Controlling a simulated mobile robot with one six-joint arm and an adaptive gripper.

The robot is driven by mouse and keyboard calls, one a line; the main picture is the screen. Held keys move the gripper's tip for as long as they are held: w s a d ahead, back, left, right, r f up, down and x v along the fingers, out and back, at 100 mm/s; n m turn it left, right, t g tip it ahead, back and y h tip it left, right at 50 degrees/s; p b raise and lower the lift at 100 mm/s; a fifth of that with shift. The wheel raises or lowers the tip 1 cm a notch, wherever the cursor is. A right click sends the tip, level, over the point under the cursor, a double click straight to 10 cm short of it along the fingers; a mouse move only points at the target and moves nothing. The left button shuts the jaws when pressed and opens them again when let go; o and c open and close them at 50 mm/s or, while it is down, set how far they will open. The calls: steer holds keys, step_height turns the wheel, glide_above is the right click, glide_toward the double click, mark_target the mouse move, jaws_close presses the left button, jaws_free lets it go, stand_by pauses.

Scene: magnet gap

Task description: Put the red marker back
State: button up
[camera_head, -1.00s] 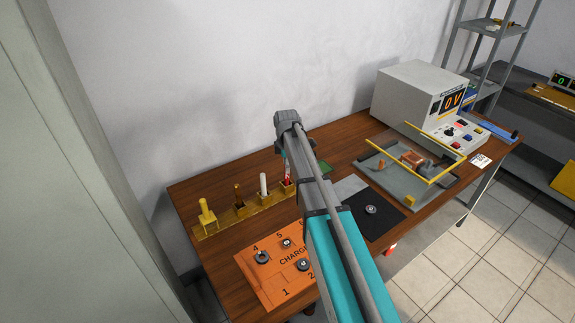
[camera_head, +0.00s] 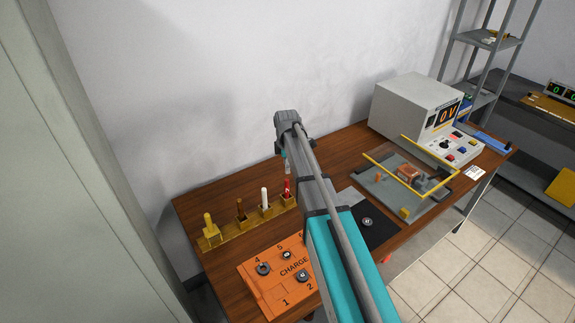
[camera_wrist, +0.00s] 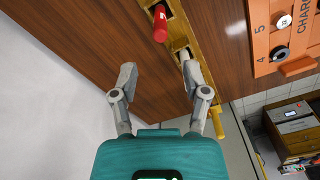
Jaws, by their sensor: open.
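The red marker (camera_head: 287,187) stands in the right-hand holder of the yellow rack (camera_head: 228,234), beside a white marker (camera_head: 264,197). In the wrist view the red marker (camera_wrist: 160,27) is at the rack (camera_wrist: 176,32), ahead of my gripper. My gripper (camera_wrist: 158,78) is open and empty, with its two fingers spread apart and bare wood between them. The right finger is close to the white marker (camera_wrist: 183,56) in the picture. In the head view my arm hides most of the gripper.
A brown marker (camera_head: 240,211) and a yellow piece (camera_head: 210,228) occupy the left holders. An orange charge board (camera_head: 272,290) with several dark rings lies in front. A grey tray with yellow rails (camera_head: 385,192) and a power supply (camera_head: 410,105) stand to the right. The wall is behind.

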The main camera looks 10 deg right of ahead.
steer(key=shift+r, duration=0.1)
stand_by(0.7)
steer(key=s+m, duration=1.7)
steer(key=s, duration=0.9)
steer(key=shift+s+d, duration=0.15)
steer(key=shift+s, duration=0.05)
